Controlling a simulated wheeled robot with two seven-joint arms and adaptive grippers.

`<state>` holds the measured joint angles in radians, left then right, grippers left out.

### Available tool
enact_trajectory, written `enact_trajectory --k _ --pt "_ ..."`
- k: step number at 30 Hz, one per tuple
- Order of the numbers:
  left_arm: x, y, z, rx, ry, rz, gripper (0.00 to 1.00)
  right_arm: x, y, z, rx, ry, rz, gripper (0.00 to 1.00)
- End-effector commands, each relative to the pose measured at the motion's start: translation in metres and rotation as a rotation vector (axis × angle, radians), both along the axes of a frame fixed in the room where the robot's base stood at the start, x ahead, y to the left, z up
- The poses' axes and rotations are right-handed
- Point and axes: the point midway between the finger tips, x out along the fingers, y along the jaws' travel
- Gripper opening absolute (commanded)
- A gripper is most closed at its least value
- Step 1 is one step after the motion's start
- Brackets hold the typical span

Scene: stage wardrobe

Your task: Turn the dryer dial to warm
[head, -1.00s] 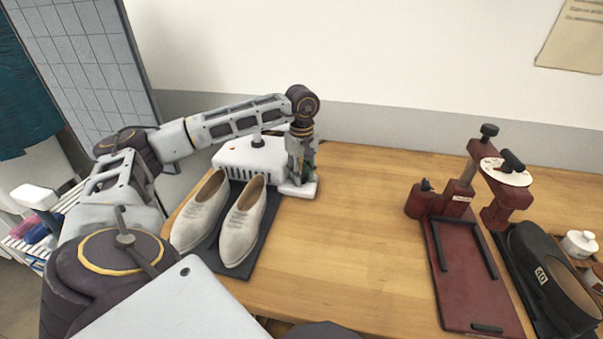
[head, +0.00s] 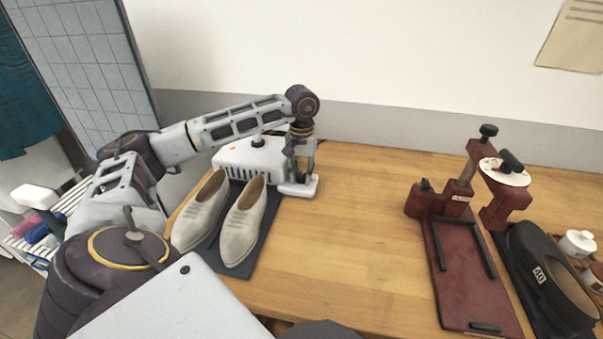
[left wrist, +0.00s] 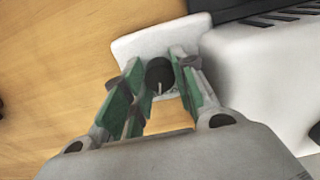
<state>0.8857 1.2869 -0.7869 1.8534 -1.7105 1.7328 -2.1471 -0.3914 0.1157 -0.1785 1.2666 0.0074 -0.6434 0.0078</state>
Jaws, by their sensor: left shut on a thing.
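The dryer (head: 240,156) is a white box with dark vent slots, a small red mark and a black knob on top. It stands at the back left of the table. In the left wrist view its white body (left wrist: 262,75) is at the right. The dial (left wrist: 159,74), a dark round knob with a pale pointer line, sits on a low white ledge (left wrist: 130,44) of the dryer. My left gripper (head: 298,177) points down over this ledge. In the left wrist view its green-padded fingers (left wrist: 161,79) are shut on the dial. The dial's markings are not readable. My right gripper is out of view.
A pair of pale shoes (head: 222,219) stands on a dark mat (head: 240,270) in front of the dryer. A dark red press (head: 462,270) and a black shoe (head: 547,277) are at the right. The middle of the wooden table (head: 350,230) is clear.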

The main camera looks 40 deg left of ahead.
Motion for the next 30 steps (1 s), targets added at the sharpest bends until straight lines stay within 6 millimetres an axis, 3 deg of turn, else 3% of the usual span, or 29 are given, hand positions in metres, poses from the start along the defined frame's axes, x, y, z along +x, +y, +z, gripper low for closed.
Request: enact_trajectory --k 10,26,27,30 --pt "0.0003 0.0003 0.0007 0.0 -0.001 -0.154 0.04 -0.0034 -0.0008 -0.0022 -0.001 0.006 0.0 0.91" --pt "0.0003 0.0004 0.0007 0.001 -0.002 -0.183 0.04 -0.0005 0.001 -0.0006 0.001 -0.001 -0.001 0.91" --pt "0.0003 0.0004 0.0007 0.001 -0.002 -0.183 0.29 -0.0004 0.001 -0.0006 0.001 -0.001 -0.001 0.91" --pt "0.0003 0.0004 0.0006 0.001 -0.002 -0.183 0.42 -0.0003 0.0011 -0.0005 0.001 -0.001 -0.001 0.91"
